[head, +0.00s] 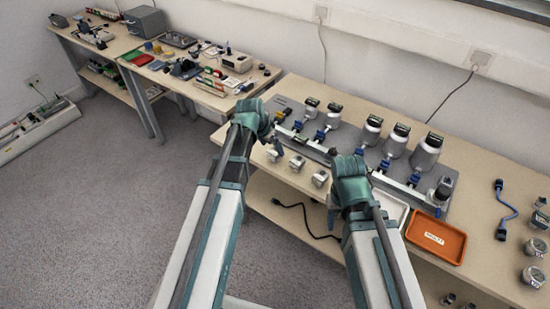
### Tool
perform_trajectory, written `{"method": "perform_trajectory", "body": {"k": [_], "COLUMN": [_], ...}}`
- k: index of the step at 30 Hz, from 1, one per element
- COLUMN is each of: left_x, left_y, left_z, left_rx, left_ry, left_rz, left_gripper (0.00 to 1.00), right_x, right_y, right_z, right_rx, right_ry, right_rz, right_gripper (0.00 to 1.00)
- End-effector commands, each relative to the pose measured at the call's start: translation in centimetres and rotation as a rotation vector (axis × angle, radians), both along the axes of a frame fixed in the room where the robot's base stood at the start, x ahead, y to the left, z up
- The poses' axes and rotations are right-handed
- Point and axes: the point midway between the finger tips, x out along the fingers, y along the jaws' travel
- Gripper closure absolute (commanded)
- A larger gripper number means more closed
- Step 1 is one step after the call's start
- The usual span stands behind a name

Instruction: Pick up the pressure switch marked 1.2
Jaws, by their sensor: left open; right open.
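Several small round grey metal devices stand on the bench. One row at the front left edge includes one device (297,163) and another (320,178). More stand at the far right, such as one (533,276) with a pale label. The markings are too small to read, so I cannot tell which is the pressure switch marked 1.2. My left gripper (268,138) is over the bench's left front edge, close to the row, and holds nothing that I can see. My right gripper (337,156) is in front of the grey plate, empty as far as I can see; its fingers are mostly hidden.
A grey plate (400,168) carries several metal cylinders with blue valves. An orange tray (436,238) and a white tray (392,208) sit at the front. A blue cable (508,205) lies at the right. A second cluttered bench (190,90) stands at the left.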

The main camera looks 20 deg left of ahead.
Motion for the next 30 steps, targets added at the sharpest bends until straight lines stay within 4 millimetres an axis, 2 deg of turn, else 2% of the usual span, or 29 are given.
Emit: {"method": "perform_trajectory", "body": {"k": [5, 16, 25, 30], "left_x": [0.2, 1.7, 1.8, 1.8], "left_y": [-0.1, -0.8, -0.9, -0.9], "left_z": [-0.6, -4.7, -4.7, -4.6], "left_rx": [0.0, 0.0, 0.0, 0.0], "left_ry": [0.0, 0.0, 0.0, 0.0], "left_rz": [0.0, -0.001, 0.0, 0.0], "left_gripper": [0.12, 0.12, 0.12, 0.43], "right_x": [0.0, 0.0, 0.0, 0.0], "right_y": [0.0, 0.0, 0.0, 0.0], "right_z": [-0.6, -4.7, -4.6, -4.6], "right_rx": [0.0, 0.0, 0.0, 0.0], "right_ry": [0.0, 0.0, 0.0, 0.0], "right_rz": [0.0, 0.001, 0.001, 0.001], "right_gripper": [0.5, 0.5, 0.5, 0.5]}}
